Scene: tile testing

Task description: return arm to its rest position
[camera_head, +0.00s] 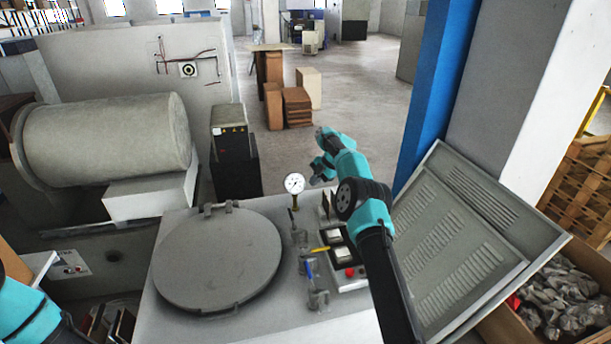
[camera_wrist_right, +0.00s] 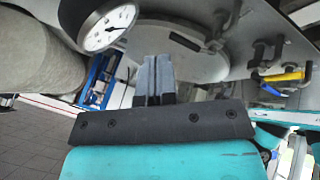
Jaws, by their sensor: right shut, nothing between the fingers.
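My right arm reaches over the grey test machine, and its small gripper (camera_head: 316,180) is near the pressure gauge (camera_head: 294,184). In the right wrist view the two grey fingers (camera_wrist_right: 153,80) are together with nothing between them. They are in front of the round lid (camera_wrist_right: 178,36). The gauge (camera_wrist_right: 107,25) shows at the upper left of that view. In the head view the closed round lid (camera_head: 218,258) lies on the machine top, left of my right arm. A teal part of my left arm shows at the lower left edge; its gripper is out of view.
Valves with a yellow handle (camera_head: 320,250) and a blue handle (camera_head: 309,270) stand beside the control panel (camera_head: 343,254). A grey louvred panel (camera_head: 445,255) leans at the right, near a blue column (camera_head: 437,80). A large cylinder (camera_head: 108,140) lies at the left.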

